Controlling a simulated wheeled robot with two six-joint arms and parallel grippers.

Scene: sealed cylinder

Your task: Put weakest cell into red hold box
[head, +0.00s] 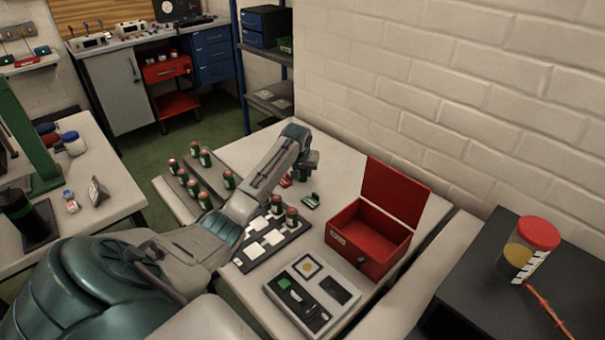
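The red box (347,240) stands on the white table with its lid (394,194) raised; the part of its inside that shows looks empty. Several green cells with red tops stand on a grey rack (180,191), such as one cell (229,180). Two more cells (277,205) (291,218) stand on a black board with white squares (272,237). My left gripper (311,163) is beyond the board, behind the red box's left side; its fingers are too small and dark to read. My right gripper is not in view.
A grey device (316,318) with a dark screen and a green patch lies in front of the red box. Small green and red items (311,200) lie below my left gripper. A red-lidded jar (528,249) stands on a black surface at right. A brick wall runs behind.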

